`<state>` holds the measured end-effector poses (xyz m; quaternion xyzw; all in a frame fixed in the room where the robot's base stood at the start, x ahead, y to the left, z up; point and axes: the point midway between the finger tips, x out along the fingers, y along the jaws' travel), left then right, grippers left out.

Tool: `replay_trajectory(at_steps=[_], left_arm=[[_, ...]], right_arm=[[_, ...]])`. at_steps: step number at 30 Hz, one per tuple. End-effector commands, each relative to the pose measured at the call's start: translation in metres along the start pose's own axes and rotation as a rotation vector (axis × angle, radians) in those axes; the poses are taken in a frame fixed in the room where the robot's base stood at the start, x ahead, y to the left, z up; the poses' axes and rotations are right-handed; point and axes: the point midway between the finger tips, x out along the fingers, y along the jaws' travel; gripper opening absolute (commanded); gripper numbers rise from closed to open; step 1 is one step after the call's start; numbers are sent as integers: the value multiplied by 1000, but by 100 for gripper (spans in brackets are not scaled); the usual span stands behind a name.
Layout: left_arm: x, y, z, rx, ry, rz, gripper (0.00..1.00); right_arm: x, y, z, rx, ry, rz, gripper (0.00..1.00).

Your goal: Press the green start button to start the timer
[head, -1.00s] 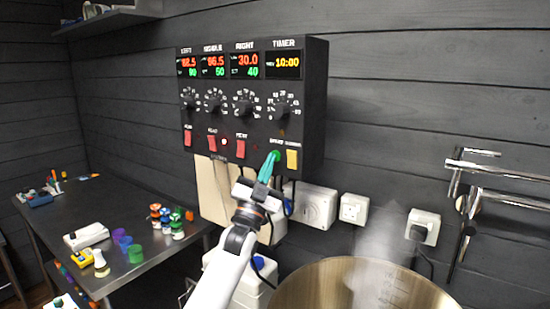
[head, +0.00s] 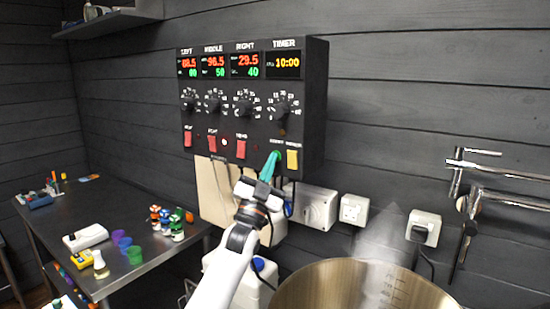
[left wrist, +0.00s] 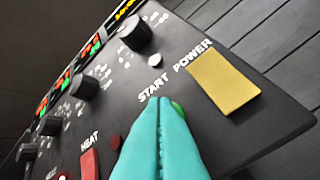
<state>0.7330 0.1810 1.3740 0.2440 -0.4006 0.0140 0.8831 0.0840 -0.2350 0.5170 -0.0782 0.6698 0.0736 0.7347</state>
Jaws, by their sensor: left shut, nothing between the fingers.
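The dark control box (head: 318,100) hangs on the wall in the head view. Its timer display (head: 284,64) reads 10:00. My left gripper (head: 275,156) has teal fingers, shut and empty, with their tips at the lower part of the panel. In the left wrist view the fingertips (left wrist: 160,101) are just below the START label. The green start button (left wrist: 179,109) shows beside the fingertips on their right, partly hidden by them. I cannot tell whether the fingers touch it or the panel. My right gripper is not in view.
A yellow power switch (head: 292,160) is just right of the fingers. Red switches (head: 241,149) and knobs (head: 283,109) share the panel. A large steel kettle (head: 330,285) stands below right. A metal table (head: 165,265) with small items is at left.

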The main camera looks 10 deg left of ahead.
Motion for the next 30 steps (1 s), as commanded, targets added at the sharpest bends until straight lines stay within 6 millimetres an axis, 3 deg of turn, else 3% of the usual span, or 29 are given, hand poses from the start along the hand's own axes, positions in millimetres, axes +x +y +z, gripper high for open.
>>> replay_trajectory(at_steps=[23, 30], left_arm=[[-12, 8, 8, 0, 1, 0, 0], [-26, 20, 20, 1, 1, 0, 0]], right_arm=[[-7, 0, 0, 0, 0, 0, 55], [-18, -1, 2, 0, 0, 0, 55]])
